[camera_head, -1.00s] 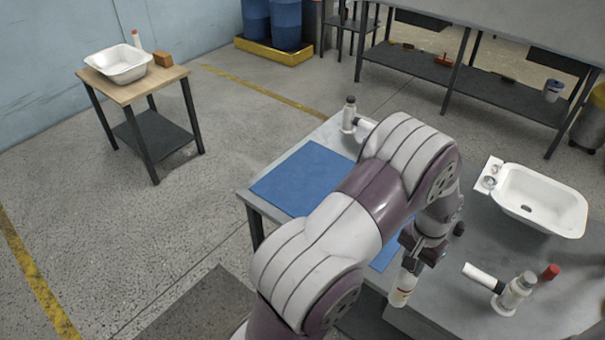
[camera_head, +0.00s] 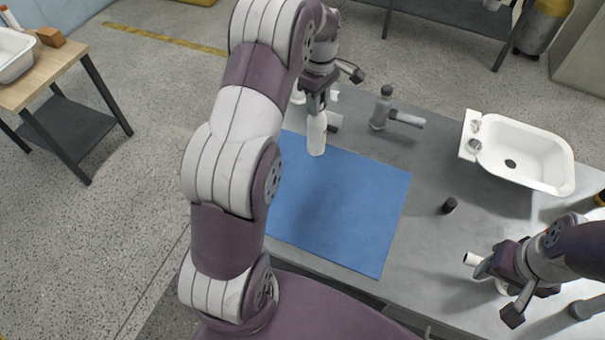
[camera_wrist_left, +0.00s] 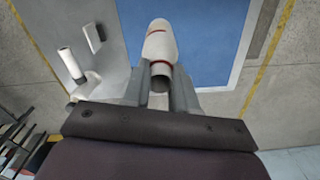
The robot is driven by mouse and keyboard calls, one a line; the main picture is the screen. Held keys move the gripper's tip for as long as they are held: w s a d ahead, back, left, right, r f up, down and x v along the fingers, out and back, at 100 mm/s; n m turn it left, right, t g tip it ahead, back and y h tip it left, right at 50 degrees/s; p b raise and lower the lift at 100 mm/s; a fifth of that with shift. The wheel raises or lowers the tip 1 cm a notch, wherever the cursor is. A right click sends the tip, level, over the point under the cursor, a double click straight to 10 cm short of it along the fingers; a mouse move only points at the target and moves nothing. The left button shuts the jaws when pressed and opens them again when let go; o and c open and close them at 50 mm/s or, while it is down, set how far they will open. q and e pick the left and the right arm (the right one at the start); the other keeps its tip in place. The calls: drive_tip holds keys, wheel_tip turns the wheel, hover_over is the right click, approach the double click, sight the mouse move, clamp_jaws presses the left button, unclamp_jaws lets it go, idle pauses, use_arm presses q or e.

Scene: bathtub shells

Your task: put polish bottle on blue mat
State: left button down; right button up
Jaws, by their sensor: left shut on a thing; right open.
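The polish bottle is white, with red bands that show in the left wrist view (camera_wrist_left: 160,45). In the head view the bottle (camera_head: 316,135) hangs upright at the far left edge of the blue mat (camera_head: 335,210). My left gripper (camera_head: 317,108) is shut on its upper end. The left wrist view shows both fingers (camera_wrist_left: 160,88) around it, with the mat (camera_wrist_left: 205,35) beyond. I cannot tell whether the bottle's base touches the mat. My right gripper (camera_head: 492,290) is open at the lower right, near a white cylinder (camera_head: 473,259).
A grey tool with a bottle-like body (camera_head: 381,108) stands beyond the mat. A white sink (camera_head: 520,150) is at the right, and a small dark cap (camera_head: 449,205) lies right of the mat. Most of the mat is clear.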

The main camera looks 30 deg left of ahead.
use_arm(q)
drive_tip(key=s+a+f+p, duration=0.4)
drive_tip(key=s+a+f, duration=0.3)
drive_tip(key=f, duration=0.3)
drive_tip(key=shift+s+a+f, duration=0.25)
drive_tip(key=shift+a+f, duration=0.05)
drive_tip(key=shift+a, duration=0.15)
use_arm(e)
wheel_tip(320, 180, up, 3)
drive_tip(key=shift+s+d+r, duration=0.15)
drive_tip(key=shift+r, duration=0.05)
use_arm(q)
drive_tip(key=c, duration=1.3)
unclamp_jaws()
drive_tip(key=shift+f, duration=0.1)
drive_tip(key=o, duration=0.4)
drive_tip(key=shift+s, duration=0.1)
use_arm(e)
drive_tip(key=shift+s, duration=0.1)
